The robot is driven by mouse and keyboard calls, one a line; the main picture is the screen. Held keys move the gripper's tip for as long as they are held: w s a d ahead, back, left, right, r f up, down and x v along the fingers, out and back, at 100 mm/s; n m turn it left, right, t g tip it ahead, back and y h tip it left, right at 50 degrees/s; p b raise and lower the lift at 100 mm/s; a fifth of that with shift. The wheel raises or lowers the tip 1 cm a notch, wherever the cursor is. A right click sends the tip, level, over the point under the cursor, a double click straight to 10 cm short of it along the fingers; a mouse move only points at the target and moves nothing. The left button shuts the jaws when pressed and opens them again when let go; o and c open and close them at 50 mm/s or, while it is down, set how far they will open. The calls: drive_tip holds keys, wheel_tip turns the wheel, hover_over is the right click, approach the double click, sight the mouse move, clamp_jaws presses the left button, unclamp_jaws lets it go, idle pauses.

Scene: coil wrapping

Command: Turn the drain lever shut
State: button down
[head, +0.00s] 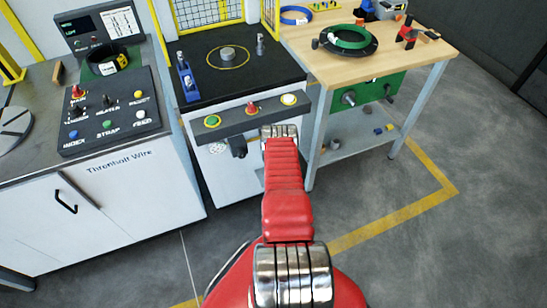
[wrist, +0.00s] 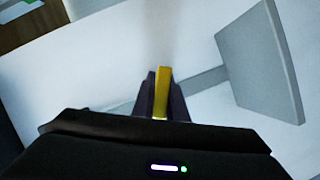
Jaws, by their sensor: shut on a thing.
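In the wrist view my gripper (wrist: 161,80) is shut on a narrow yellow bar, which looks like the drain lever (wrist: 161,95). The dark fingers press on its left and right sides. The bar points away from the gripper, and its far end and pivot cannot be made out. In the head view my red arm reaches to the front of the white middle cabinet (head: 235,180), below its button strip. The fingers and the lever cannot be made out there.
A grey plate (wrist: 258,65) stands close on the right in the wrist view. In the head view a control console (head: 105,115) stands left and a wooden workbench (head: 400,58) right. Open floor (head: 480,130) lies to the right, with yellow lines.

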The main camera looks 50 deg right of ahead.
drive_tip(key=c, duration=2)
unclamp_jaws()
drive_tip(key=shift+w+a+f, duration=0.15)
drive_tip(key=shift+a+f, duration=0.05)
drive_tip(key=shift+a, duration=0.05)
drive_tip(key=shift+c, duration=0.2)
drive_tip(key=shift+o, duration=1.4)
drive_tip(key=shift+d+r, duration=0.1)
drive_tip(key=shift+d, duration=0.05)
drive_tip(key=shift+s, duration=0.2)
drive_tip(key=v, duration=1.3)
drive_tip(key=shift+s+a, duration=0.15)
drive_tip(key=shift+a, duration=0.15)
